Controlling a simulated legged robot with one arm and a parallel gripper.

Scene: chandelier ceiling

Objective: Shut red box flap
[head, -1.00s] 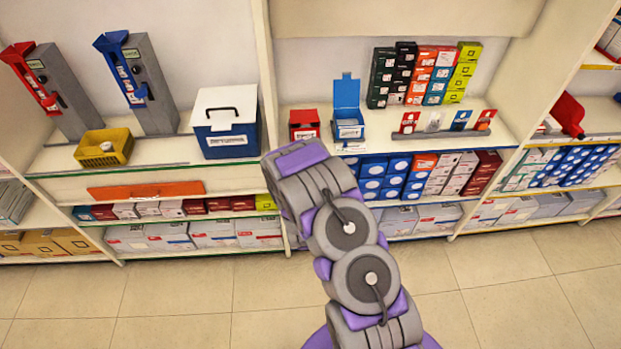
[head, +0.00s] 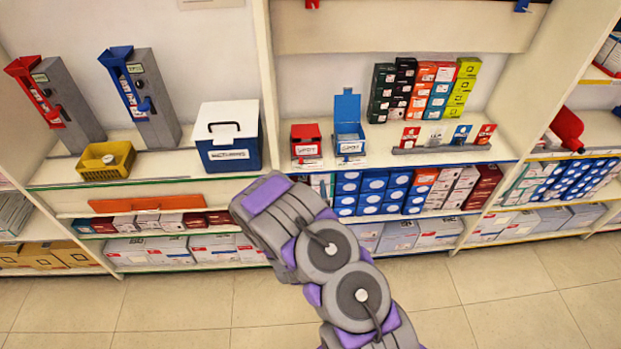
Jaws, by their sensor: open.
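The small red box (head: 306,142) stands on the middle shelf just right of the upright divider, with a white label on its front. No raised flap stands above it, and its top looks red and flat, though it is small in view. The blue box (head: 348,137) right beside it has its flap (head: 347,107) standing upright, open. My grey and purple arm reaches up from the bottom, its far visible end below and left of the red box. My gripper's fingers are not visible.
A blue and white cooler box (head: 228,136) stands left of the divider. A yellow basket (head: 105,160) and two grey dispensers are further left. A card rack (head: 444,146) and stacked small boxes (head: 425,90) are to the right. The tiled floor (head: 520,305) is clear.

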